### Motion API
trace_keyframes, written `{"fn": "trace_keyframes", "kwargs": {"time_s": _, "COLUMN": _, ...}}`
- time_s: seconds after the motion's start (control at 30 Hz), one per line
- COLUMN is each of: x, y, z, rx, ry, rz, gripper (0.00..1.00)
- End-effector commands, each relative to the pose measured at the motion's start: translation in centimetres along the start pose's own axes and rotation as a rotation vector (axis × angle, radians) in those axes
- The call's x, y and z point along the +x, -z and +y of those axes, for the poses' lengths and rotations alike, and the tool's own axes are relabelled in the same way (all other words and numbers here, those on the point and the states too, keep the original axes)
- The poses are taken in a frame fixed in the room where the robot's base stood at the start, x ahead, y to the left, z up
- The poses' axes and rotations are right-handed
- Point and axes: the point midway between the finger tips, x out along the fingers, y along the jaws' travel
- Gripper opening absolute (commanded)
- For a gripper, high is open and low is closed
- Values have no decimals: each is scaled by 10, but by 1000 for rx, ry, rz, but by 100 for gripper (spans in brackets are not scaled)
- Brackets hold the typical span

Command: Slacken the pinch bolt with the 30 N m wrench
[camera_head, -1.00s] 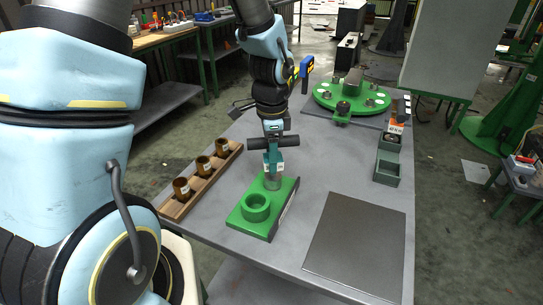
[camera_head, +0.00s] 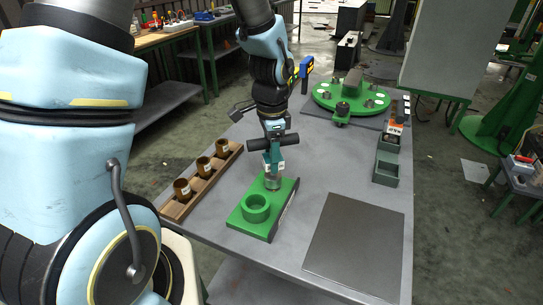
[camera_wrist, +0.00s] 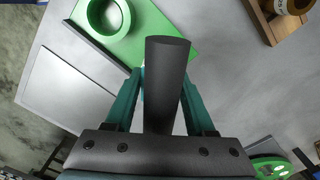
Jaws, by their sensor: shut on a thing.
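My gripper (camera_head: 272,172) points down over the far end of a green block (camera_head: 240,221). Its teal fingers are shut on a small grey cylindrical piece (camera_head: 273,184), which stands at or on that end of the block. Whether it touches the block is unclear. In the wrist view the fingers (camera_wrist: 160,82) show behind a dark cylinder (camera_wrist: 167,70) that hides most of the held piece. The block's raised green ring (camera_head: 256,206) is empty and stands nearer the front. I cannot make out a tool marked 30 N m or a pinch bolt for certain.
A wooden rack (camera_head: 176,211) with several brown cups lies left of the block. A flat grey plate (camera_head: 355,247) lies front right. A green round fixture (camera_head: 325,94) stands at the back, grey bins (camera_head: 386,167) at the right edge. A blue and yellow tool (camera_head: 305,68) shows behind my arm.

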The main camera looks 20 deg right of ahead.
Motion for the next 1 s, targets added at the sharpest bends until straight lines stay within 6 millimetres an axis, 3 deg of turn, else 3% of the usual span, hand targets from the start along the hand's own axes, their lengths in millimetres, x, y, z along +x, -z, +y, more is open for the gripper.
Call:
{"fn": "trace_keyframes", "kwargs": {"time_s": 0.7, "x": -42, "y": 0, "z": 0, "rx": 0, "ry": 1, "rz": 1, "gripper": 0}}
{"fn": "trace_keyframes", "kwargs": {"time_s": 1.0, "x": -46, "y": 0, "z": 0, "rx": 0, "ry": 1, "rz": 1, "gripper": 0}}
